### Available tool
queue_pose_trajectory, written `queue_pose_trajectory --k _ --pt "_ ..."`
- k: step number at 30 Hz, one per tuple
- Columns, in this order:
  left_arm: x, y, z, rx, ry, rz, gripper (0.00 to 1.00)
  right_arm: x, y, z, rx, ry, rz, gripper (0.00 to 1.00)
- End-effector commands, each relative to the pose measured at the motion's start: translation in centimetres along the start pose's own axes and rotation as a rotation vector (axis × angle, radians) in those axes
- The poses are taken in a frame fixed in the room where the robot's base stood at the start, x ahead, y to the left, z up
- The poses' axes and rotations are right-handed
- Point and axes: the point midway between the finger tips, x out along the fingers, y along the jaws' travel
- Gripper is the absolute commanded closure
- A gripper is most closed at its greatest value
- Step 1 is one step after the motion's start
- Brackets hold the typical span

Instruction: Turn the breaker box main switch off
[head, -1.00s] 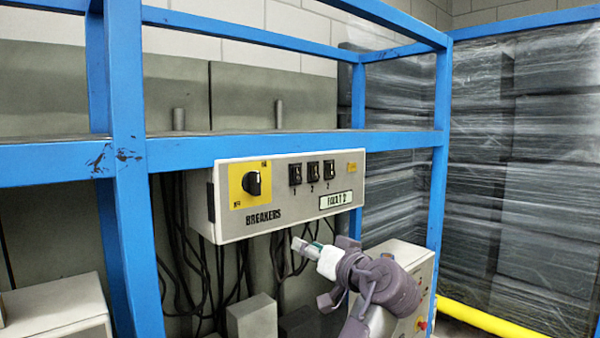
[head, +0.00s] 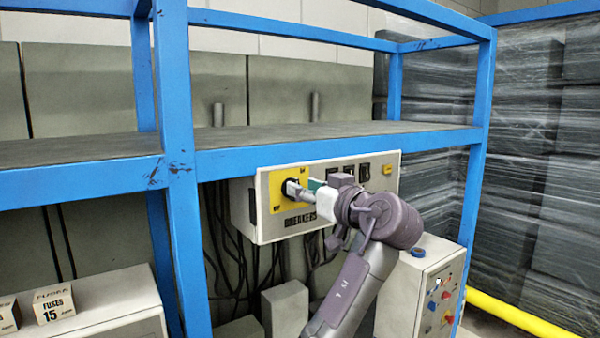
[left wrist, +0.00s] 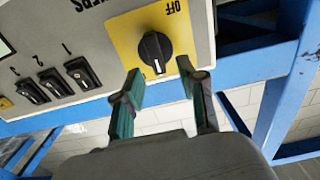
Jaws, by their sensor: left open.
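The breaker box (head: 268,230) is a pale panel under the blue shelf. Its main switch is a black rotary knob (left wrist: 155,50) on a yellow plate (head: 281,177). In the left wrist view, which shows the panel upside down, the knob's white mark points to the picture's bottom, away from the OFF label at the top right. My left gripper (left wrist: 158,80) is open, its green-padded fingers spread just in front of the knob; I cannot tell whether they touch it. In the head view the gripper (head: 293,189) partly hides the knob. My right gripper is not in view.
Small black breaker switches (left wrist: 55,82) sit beside the knob. A blue rack post (head: 178,200) stands left of the box and the shelf beam (head: 330,149) runs along its top. A control box (head: 412,290) stands lower right. Fuse boxes (head: 53,304) are lower left.

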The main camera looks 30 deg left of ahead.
Motion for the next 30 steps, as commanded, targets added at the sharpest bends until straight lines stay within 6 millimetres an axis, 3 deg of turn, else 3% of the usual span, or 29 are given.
queue_pose_trajectory --k 6,16,24,30 --pt "2.3 0.0 -0.1 0.002 0.0 -0.001 0.59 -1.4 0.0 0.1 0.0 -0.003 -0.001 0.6" --pt "2.6 0.1 0.1 0.0 0.0 0.0 0.59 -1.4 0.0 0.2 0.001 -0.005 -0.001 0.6" --pt "2.6 0.1 0.1 0.001 0.0 0.0 1.0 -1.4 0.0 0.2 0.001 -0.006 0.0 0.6" --pt "2.6 0.1 0.1 -0.001 0.0 0.001 1.0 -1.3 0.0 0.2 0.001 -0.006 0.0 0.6"
